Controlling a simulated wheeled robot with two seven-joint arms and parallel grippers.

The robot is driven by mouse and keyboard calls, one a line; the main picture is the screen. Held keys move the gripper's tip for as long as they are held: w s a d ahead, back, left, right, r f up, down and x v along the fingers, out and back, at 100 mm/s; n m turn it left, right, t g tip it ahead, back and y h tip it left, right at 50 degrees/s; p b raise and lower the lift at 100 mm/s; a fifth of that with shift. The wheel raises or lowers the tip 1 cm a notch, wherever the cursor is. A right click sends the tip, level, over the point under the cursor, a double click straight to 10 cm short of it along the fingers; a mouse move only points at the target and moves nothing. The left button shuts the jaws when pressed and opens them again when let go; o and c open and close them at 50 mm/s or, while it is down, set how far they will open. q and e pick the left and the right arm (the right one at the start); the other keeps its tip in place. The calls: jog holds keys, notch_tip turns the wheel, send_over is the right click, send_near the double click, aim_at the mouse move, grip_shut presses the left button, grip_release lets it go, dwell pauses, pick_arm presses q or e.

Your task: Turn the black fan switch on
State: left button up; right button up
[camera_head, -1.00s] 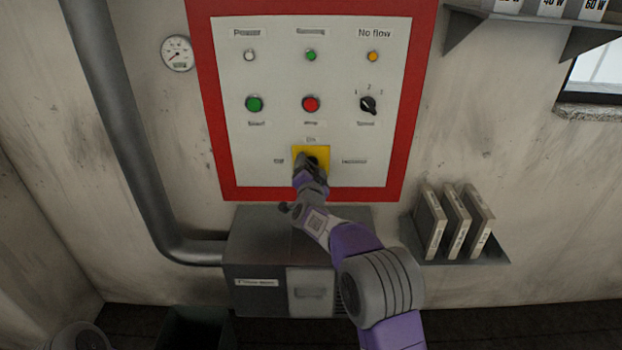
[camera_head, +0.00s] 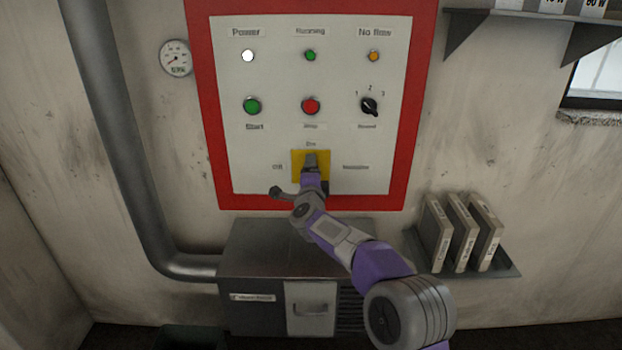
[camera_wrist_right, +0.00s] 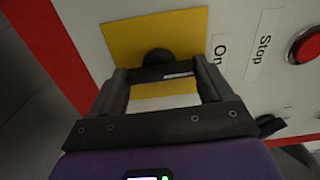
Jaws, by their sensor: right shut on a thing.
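The black fan switch (camera_wrist_right: 157,57) sits on a yellow plate (camera_wrist_right: 125,39) low on the control panel. In the right wrist view its bar handle runs across between the fingers, and a white mark on it lies on the side toward the "On" label. My right gripper (camera_wrist_right: 163,77) is shut on this handle. In the head view my right gripper (camera_head: 311,163) covers most of the switch in front of the yellow plate (camera_head: 297,158). The Power lamp (camera_head: 248,56) is bright white. My left gripper is not in view.
A red-framed panel (camera_head: 280,80) carries lamps, a green start button (camera_head: 252,106), a red stop button (camera_head: 310,106) and a black selector knob (camera_head: 369,106). A grey metal box (camera_head: 252,282) stands below, and a small shelf with binders (camera_head: 462,232) is at right.

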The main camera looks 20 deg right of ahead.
jog(key=shift+m, duration=0.3)
jog(key=o, duration=1)
jog(key=shift+c, duration=0.2)
jog(key=shift+s, duration=0.15)
jog(key=v, duration=0.7)
jog(key=shift+s+b, duration=0.2)
jog(key=shift+b, duration=0.1)
jog(key=shift+a, duration=0.1)
jog(key=s+a+f+n+g+y+p, duration=0.1)
jog(key=s+f+n+g+y, duration=0.15)
jog(key=f, duration=0.75)
jog(key=s+a+f+n+g+y+p, duration=0.15)
jog(key=f+n, duration=0.25)
jog(key=f, duration=0.6)
jog(key=s+a+f+n+g+y, duration=0.1)
jog(key=s+f+n+g, duration=0.2)
jog(key=f, duration=0.7)
jog(key=s+a+f+n+g+y+p, duration=0.15)
jog(key=s+f+n+g, duration=0.3)
jog(key=s+f, duration=0.9)
jog(key=s+a+f+n+g+y, duration=0.1)
jog(key=s+a+f+n+g, duration=0.1)
jog(key=s, duration=0.7)
jog(key=s+a+f+n+g+y, duration=0.1)
jog(key=s+a+f+n+g, duration=0.1)
jog(key=s, duration=0.8)
jog(key=shift+s+a+f+n+g+y+p, duration=0.3)
jog(key=shift+s+n+g+y, duration=0.1)
jog(key=shift+g, duration=0.35)
